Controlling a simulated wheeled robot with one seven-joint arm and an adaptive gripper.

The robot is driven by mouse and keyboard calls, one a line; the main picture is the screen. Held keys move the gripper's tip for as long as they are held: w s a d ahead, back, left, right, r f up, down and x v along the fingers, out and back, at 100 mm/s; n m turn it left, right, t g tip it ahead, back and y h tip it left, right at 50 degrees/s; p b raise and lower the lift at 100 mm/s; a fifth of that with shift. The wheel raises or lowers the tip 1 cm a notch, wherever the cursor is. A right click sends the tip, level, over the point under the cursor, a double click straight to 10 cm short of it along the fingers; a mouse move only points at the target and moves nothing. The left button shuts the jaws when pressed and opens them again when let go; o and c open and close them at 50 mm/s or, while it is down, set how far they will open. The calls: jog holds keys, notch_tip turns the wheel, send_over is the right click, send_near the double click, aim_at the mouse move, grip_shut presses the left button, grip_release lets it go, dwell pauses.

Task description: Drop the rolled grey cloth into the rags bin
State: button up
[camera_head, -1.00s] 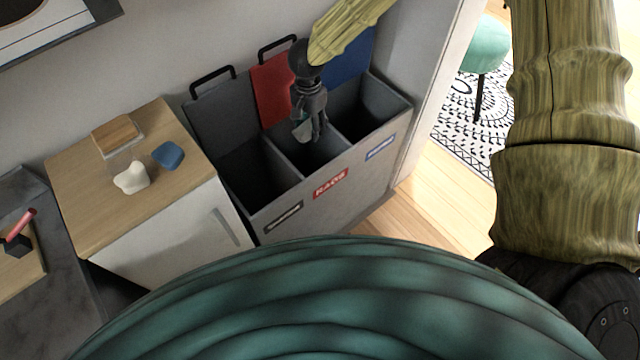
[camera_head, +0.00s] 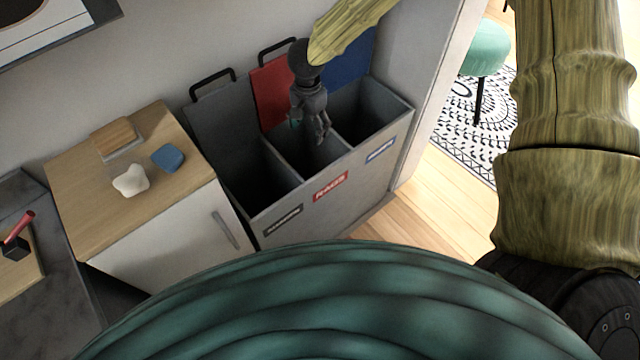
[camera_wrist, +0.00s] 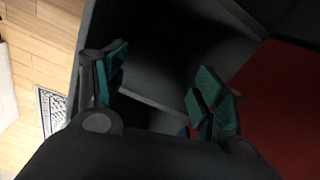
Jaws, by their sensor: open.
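The rags bin is the middle compartment of a grey three-part bin, with a red "RAGS" label (camera_head: 330,186) on its front and a raised red lid (camera_head: 270,92) behind. My gripper (camera_head: 322,136) points down over this compartment, its fingers at about the opening. In the wrist view my gripper (camera_wrist: 160,82) is open, with teal pads apart and nothing seen held between them. The rolled grey cloth is not clearly seen now; the compartment's inside is dark and partly hidden by my gripper.
Compartments with a grey lid (camera_head: 225,118) and a blue lid (camera_head: 348,62) flank the middle one, parted by thin walls. A wooden-topped cabinet (camera_head: 85,215) at left carries a white lump (camera_head: 131,181), a blue piece (camera_head: 168,158) and a wooden block (camera_head: 117,136).

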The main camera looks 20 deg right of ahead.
notch_tip(320, 180, up, 11)
dwell(0.4)
dwell(0.4)
